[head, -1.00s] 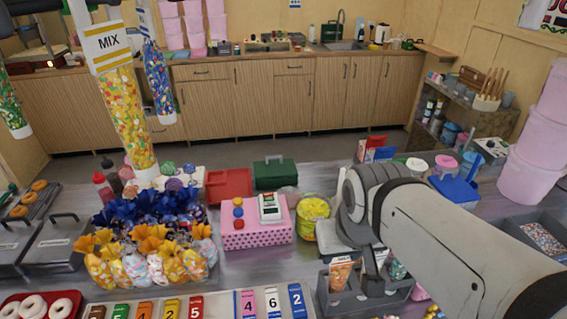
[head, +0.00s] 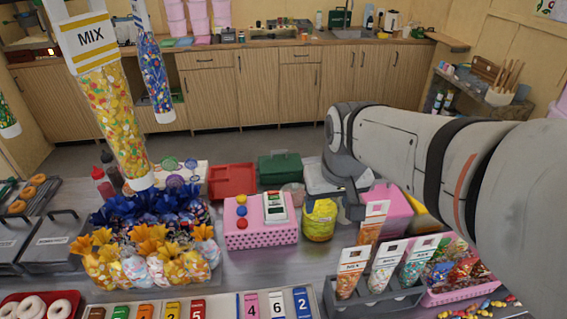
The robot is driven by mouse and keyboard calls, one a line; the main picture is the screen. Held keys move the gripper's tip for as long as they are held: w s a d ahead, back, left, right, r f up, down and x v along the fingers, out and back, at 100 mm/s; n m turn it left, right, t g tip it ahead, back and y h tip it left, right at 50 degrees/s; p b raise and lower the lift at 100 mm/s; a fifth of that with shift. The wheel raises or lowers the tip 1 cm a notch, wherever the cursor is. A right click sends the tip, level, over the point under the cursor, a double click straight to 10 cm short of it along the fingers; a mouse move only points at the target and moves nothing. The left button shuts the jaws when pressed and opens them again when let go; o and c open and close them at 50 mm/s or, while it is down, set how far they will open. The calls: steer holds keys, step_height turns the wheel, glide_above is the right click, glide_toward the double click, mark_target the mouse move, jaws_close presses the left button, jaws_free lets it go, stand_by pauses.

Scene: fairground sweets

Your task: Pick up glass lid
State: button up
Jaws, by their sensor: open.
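I cannot make out a glass lid for certain. A pale, rounded, see-through thing (head: 293,190) stands behind the pink dotted box and in front of the green case; it is too small and too covered to name. A round jar of yellow sweets (head: 319,222) stands right of the pink box, and whether a clear lid sits on it cannot be told. My gripper (head: 353,208) points down just right of this jar, partly seen at the end of my arm. It is open; its fingertips are not clear, and I see nothing held.
A grey rack of sweet cones (head: 374,296) stands in front of my arm, beside a pink basket (head: 450,290). Blue and orange wrapped bags crowd the left. Bare counter (head: 270,268) lies before the pink box.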

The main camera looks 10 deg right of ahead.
steer(key=w+f, duration=0.2)
steer(key=w, duration=1)
steer(key=n+g, duration=0.2)
glide_above(295, 185)
steer(key=s, duration=0.1)
step_height(295, 185, down, 18)
steer(key=shift+s+d+f+p, duration=0.15)
steer(key=shift+f+p, duration=0.05)
steer(key=shift+p, duration=0.1)
steer(key=shift+w+f+p, duration=0.2)
steer(key=shift+f+p, duration=0.35)
steer(key=shift+f, duration=0.85)
steer(key=shift+w+f+p, duration=0.25)
steer(key=shift+f+p, duration=0.25)
steer(key=shift+f, duration=0.85)
steer(key=shift+w+f+p, duration=0.2)
steer(key=shift+f+p, duration=0.35)
steer(key=shift+f, duration=0.85)
steer(key=shift+s, duration=0.1)
steer(key=c, duration=1.3)
